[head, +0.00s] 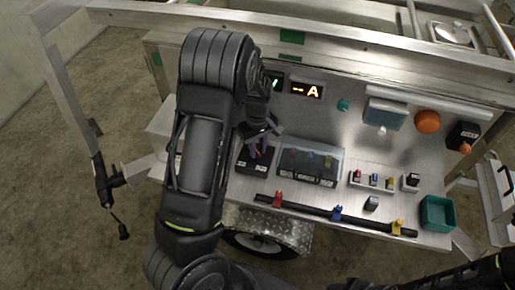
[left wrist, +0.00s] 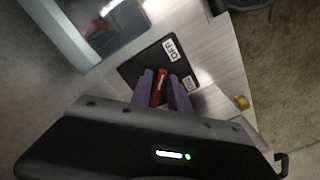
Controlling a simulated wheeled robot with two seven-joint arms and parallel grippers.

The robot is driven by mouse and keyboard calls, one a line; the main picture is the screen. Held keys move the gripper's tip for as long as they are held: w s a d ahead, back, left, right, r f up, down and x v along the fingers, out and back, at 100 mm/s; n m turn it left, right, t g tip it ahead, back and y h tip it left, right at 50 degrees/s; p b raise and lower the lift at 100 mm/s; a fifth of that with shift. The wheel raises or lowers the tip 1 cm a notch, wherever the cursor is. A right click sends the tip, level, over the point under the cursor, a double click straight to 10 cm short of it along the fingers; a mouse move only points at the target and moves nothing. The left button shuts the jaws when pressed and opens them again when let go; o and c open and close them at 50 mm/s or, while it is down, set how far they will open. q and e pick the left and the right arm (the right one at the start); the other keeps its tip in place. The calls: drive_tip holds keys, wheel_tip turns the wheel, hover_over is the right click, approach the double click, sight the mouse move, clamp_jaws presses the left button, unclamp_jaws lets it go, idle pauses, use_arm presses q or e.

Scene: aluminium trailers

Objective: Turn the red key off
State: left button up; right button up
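The red key (left wrist: 159,88) stands on a black switch plate (left wrist: 133,69) with white OFF and ON labels, seen in the left wrist view. The key's far end points toward the OFF label (left wrist: 170,49); the ON label (left wrist: 189,83) is to the right. My left gripper (left wrist: 162,84) has its purple fingers close on both sides of the key, with no clear gap. In the head view my left gripper (head: 260,146) is over the black switch box (head: 247,166), and the red key is hidden there.
A clear-covered case (head: 310,158) is right of the switch box. A black bar (head: 308,212) with red, blue and yellow clips runs in front. A teal bin (head: 437,214) and an orange dome (head: 427,122) are farther right. A lit display (head: 305,90) is behind.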

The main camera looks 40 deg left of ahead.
sight(258, 151)
use_arm(q)
drive_tip(key=shift+o, duration=1.2)
wheel_tip(258, 151, up, 8)
drive_tip(key=shift+f, duration=0.1)
